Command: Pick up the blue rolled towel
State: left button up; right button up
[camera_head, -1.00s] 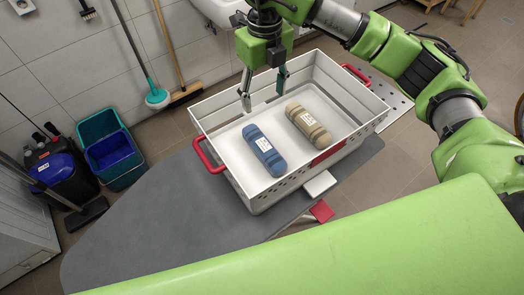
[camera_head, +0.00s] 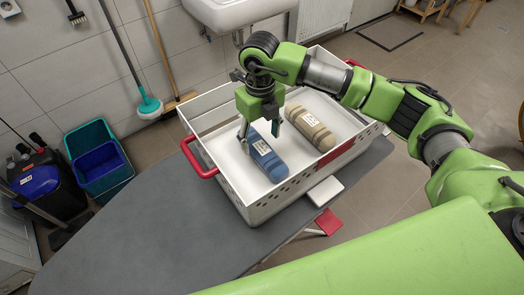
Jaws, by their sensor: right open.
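The blue rolled towel (camera_head: 267,158) lies in the white basket (camera_head: 236,197), in its left part, with a white label on top. My right gripper (camera_head: 260,138) points down over the upper end of the blue towel. Its two fingers are apart, one on each side of the towel's far end. I cannot tell whether they touch it. The gripper hides part of the towel's upper end. A tan rolled towel (camera_head: 308,127) with a white label lies to the right in the same basket. My left gripper does not show.
The basket has red handles (camera_head: 196,160) and stands on a grey ironing board (camera_head: 165,225). A sink (camera_head: 236,14) is behind it. Blue and teal buckets (camera_head: 100,165) stand on the floor at left. The board's left part is clear.

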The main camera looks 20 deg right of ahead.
aim_at(262, 147)
jog(key=f, duration=0.1)
jog(key=f+p, duration=0.1)
jog(key=f, duration=0.1)
jog(key=f+p, duration=0.1)
jog(key=f, duration=0.1)
jog(key=shift+s+d+f, duration=0.1)
jog(key=shift+s+f, duration=0.15)
jog(key=shift+s, duration=0.1)
jog(key=shift+f, duration=0.3)
jog(key=shift+w, duration=0.1)
jog(key=c, duration=1.4)
